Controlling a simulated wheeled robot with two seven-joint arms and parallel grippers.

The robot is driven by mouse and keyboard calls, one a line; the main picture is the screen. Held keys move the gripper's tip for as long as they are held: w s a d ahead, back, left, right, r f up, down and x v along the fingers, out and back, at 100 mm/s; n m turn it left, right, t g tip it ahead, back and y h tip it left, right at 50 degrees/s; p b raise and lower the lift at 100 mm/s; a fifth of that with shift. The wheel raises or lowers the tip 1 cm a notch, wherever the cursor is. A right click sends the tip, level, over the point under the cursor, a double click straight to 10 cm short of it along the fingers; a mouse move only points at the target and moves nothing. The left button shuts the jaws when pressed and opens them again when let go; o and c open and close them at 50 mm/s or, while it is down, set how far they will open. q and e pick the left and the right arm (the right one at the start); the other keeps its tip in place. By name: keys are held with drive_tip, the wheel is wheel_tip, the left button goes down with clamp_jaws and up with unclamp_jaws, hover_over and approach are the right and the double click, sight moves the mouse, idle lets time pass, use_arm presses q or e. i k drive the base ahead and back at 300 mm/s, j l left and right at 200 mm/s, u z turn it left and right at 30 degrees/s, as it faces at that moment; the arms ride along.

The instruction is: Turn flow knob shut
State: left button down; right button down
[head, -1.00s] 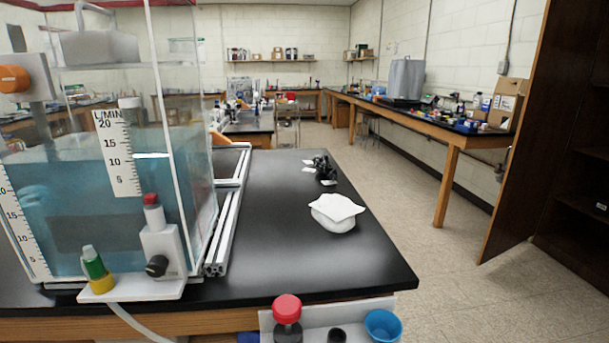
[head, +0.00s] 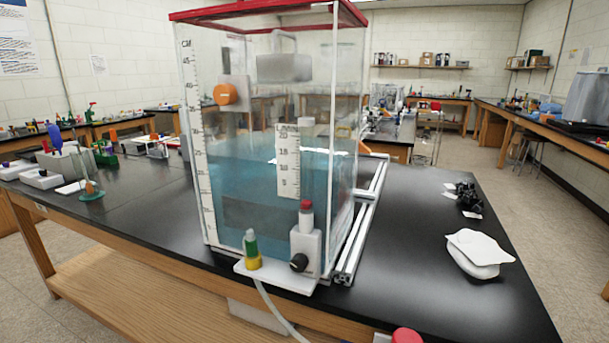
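A black round knob (head: 299,262) sits low on the front of a small white valve block (head: 306,246) with a red-topped fitting (head: 306,213). The block stands on a white ledge at the front foot of a clear tank (head: 250,130) part filled with blue water. A flow scale (head: 287,165) marked up to 20 is behind it. A green and yellow hose fitting (head: 252,250) is left of the knob, with a pale hose hanging from the ledge. An orange knob (head: 225,94) is higher on the tank. Neither of my grippers is in view.
The tank stands on a black-topped bench (head: 420,250) near its front edge. Aluminium rails (head: 357,235) lie along its right side. A white crumpled item (head: 478,253) and small black parts (head: 468,196) lie further right. Bench top between is clear. A red cap (head: 406,336) shows at the bottom edge.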

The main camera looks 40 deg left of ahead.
sight(298, 264)
drive_tip(key=u, duration=1.35)
